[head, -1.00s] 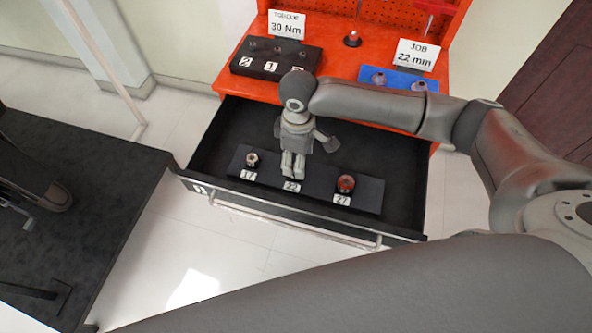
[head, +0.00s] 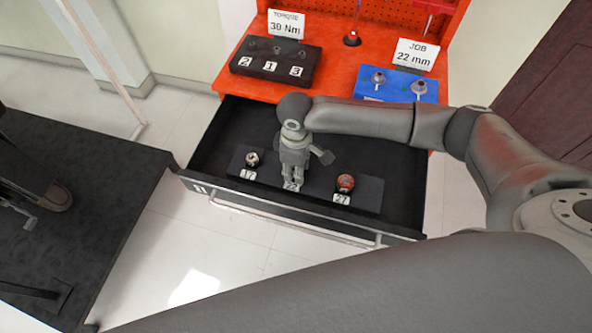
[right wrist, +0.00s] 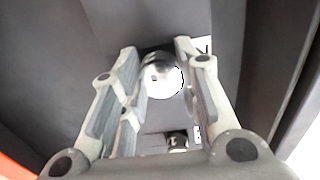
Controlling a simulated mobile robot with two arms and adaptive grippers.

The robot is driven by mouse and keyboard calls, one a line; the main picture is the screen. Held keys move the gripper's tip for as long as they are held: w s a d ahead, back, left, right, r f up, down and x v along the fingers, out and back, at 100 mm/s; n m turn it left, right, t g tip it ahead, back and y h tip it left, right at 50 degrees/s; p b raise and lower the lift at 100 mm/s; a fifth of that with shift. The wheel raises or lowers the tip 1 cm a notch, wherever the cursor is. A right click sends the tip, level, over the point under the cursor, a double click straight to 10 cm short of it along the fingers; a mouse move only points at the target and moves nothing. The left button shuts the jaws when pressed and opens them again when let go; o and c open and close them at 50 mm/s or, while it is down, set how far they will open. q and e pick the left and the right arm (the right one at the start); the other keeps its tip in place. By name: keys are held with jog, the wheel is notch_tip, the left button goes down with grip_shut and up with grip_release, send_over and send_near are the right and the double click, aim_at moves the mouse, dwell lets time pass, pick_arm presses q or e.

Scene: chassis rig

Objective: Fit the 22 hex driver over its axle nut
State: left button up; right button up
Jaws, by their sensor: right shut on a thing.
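My right gripper (head: 291,182) reaches down into the open drawer, over the middle place of the dark holder strip. In the right wrist view its fingers (right wrist: 160,80) are closed around a shiny round metal driver (right wrist: 163,76). The 17 driver (head: 252,158) stands to the left and the red-topped 27 driver (head: 345,182) to the right. My left gripper is not in view. I cannot make out the axle nut.
The drawer (head: 205,158) is pulled out of the orange bench (head: 335,78). On the bench stand a black block (head: 243,66) numbered 2, 1, 3 and a blue block (head: 372,90). Signs read 30 Nm and 22 mm. A black platform (head: 105,215) lies at left; white floor shows between.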

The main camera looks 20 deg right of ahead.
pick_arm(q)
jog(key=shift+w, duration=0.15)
pick_arm(e)
jog(key=shift+c, duration=0.5)
jog(key=shift+r, duration=0.1)
jog(key=shift+r, duration=0.2)
notch_tip(320, 180, up, 2)
jog(key=shift+r, duration=0.1)
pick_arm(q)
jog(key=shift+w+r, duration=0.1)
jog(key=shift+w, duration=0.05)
pick_arm(e)
jog(key=s+a+r, duration=0.2)
jog(key=s+r, duration=0.3)
jog(key=s, duration=0.1)
jog(key=s+a+r, duration=0.2)
jog(key=s+r, duration=0.3)
jog(key=s, duration=0.2)
jog(key=shift+a, duration=0.3)
pick_arm(q)
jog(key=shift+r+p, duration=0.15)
jog(key=shift+p, duration=0.15)
pick_arm(e)
jog(key=shift+r, duration=0.25)
